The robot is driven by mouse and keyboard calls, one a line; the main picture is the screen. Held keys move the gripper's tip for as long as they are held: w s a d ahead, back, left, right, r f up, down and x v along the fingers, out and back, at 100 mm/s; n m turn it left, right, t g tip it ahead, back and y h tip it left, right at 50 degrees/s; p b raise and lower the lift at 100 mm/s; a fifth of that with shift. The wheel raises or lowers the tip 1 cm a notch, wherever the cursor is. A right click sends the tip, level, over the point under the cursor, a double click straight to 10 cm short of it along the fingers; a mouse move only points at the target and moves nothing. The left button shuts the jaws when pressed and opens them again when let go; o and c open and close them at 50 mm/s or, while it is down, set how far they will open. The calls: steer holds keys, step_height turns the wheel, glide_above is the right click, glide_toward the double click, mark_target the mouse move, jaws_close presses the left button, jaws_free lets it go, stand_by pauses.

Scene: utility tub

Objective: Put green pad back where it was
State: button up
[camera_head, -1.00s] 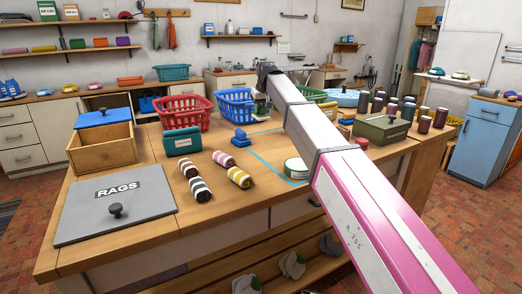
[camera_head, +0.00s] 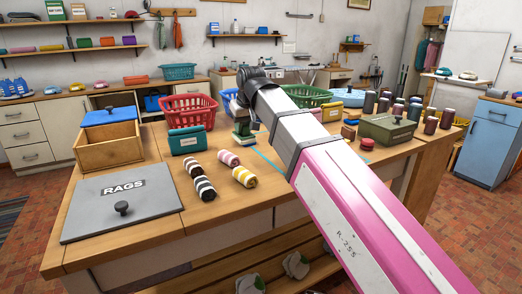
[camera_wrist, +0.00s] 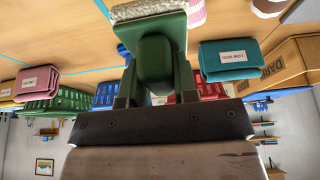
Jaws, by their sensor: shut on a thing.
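My gripper (camera_wrist: 157,88) is shut on the green pad (camera_wrist: 154,55), which has a green body and a rough whitish-grey face. The wrist view shows the pad between the two fingers, its pale face away from the palm. In the head view the green pad (camera_head: 242,128) shows at the end of my arm, in front of the blue basket (camera_head: 227,101). I cannot tell whether it touches the table. A blue tape outline (camera_head: 265,160) on the tabletop lies partly hidden behind my arm.
Rolled striped cloths (camera_head: 203,188) lie left of the tape. A teal folded cloth (camera_head: 188,140), red basket (camera_head: 188,108), open wooden box (camera_head: 108,149) and grey RAGS lid (camera_head: 117,205) are further left. Several dark jars (camera_head: 431,123) and a green box (camera_head: 388,129) stand right.

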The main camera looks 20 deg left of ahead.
steer(key=w+d+f, duration=0.1)
steer(key=w+f, duration=0.1)
steer(key=w, duration=0.1)
steer(key=w+f, duration=0.2)
steer(key=w, duration=0.1)
steer(key=w+d+f, duration=0.1)
steer(key=w+f, duration=0.1)
steer(key=w, duration=0.1)
steer(key=shift+w+d, duration=0.3)
steer(key=shift+d, duration=0.05)
steer(key=shift+f, duration=2)
steer(key=shift+f, duration=0.15)
steer(key=o, duration=0.9)
steer(key=v, duration=1.2)
